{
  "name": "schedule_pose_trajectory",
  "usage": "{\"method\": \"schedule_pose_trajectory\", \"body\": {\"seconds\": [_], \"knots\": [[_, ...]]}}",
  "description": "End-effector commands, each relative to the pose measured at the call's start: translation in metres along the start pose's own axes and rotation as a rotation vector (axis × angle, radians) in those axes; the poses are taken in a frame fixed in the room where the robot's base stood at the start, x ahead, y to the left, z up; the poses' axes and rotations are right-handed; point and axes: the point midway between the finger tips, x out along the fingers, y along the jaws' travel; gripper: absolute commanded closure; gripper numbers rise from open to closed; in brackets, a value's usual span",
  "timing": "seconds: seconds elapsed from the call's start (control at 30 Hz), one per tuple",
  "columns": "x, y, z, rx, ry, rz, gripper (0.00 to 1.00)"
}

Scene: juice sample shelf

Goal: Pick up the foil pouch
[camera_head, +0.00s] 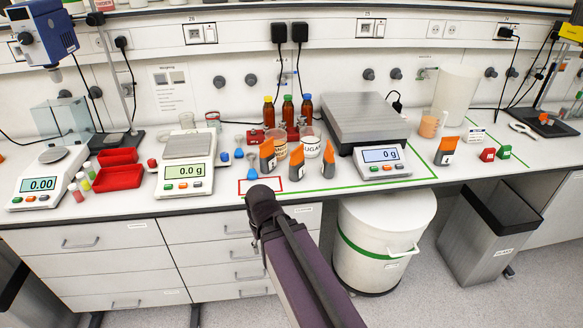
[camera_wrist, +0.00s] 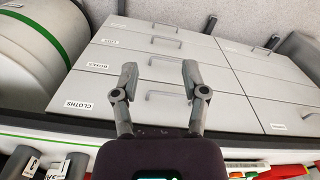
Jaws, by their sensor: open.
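I cannot make out a thing that is surely the foil pouch in either view. Several dark, orange-topped labelled pieces stand on the bench, among them one at the left (camera_head: 267,158) and one farther right (camera_head: 446,151); I cannot tell if any is a pouch. My gripper (camera_wrist: 160,77) is open and empty in the wrist view, its two fingers apart in front of the drawer fronts. In the head view my arm reaches up to the bench's front edge, and the fingers cannot be made out there.
Bottles (camera_head: 288,111) and tubs labelled sugar (camera_head: 310,146) crowd the middle. A red-outlined patch (camera_head: 262,184) at the front edge looks bare.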

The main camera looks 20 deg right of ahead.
Motion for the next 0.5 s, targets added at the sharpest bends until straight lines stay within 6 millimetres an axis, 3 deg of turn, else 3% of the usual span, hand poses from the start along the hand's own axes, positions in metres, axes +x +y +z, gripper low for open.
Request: {"method": "schedule_pose_trajectory", "body": {"seconds": [0.27,0.43,0.5], "knots": [[0.0,0.0,0.0,0.0,0.0,0.0,0.43],[0.0004,0.0009,-0.0014,-0.01,0.002,0.006,0.0],[0.001,0.0025,-0.004,-0.027,0.005,0.017,0.0]]}}
